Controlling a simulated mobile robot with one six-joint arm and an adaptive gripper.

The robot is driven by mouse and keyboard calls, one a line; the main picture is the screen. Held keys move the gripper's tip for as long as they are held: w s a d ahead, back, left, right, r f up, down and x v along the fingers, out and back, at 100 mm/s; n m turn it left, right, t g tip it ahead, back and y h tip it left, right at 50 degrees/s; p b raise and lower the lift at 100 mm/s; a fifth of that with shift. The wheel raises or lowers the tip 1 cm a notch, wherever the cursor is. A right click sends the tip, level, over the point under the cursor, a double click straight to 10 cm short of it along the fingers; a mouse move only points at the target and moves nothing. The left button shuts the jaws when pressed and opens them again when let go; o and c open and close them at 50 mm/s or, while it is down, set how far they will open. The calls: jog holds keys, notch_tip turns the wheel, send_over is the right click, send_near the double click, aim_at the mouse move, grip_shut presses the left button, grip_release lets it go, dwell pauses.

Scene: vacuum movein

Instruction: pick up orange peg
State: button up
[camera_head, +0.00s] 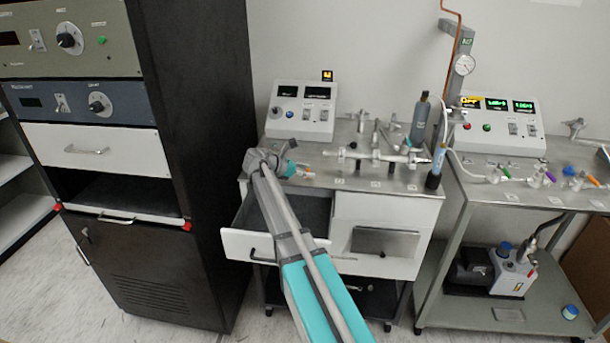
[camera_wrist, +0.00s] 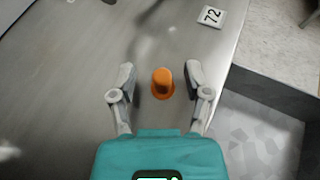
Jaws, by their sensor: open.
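The orange peg (camera_wrist: 163,80) stands on the metal tabletop (camera_wrist: 90,60) in the wrist view, with a wider round base. My gripper (camera_wrist: 160,76) is open, with one finger on each side of the peg and visible space on both sides. I cannot tell how high the fingers are above the tabletop. In the head view, my gripper (camera_head: 296,170) is over the left part of the bench top, and a small orange spot (camera_head: 308,174) shows beside it. The arm hides part of that area.
A label marked 72 (camera_wrist: 211,16) lies beyond the peg. An open drawer (camera_head: 246,244) is below the bench edge. Glassware (camera_head: 375,154) stands to the right on the bench, with a control box (camera_head: 301,108) behind. A dark cabinet (camera_head: 200,120) is at left.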

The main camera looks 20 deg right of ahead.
grip_shut()
dwell(0.3)
jog(key=shift+r, duration=0.1)
jog(key=shift+r+p, duration=1.25)
jog(key=shift+p, duration=0.1)
jog(key=s+d+r+p, duration=0.2)
jog(key=s+r+p, duration=0.8)
jog(key=s, duration=0.4)
jog(key=shift+d+r, duration=0.15)
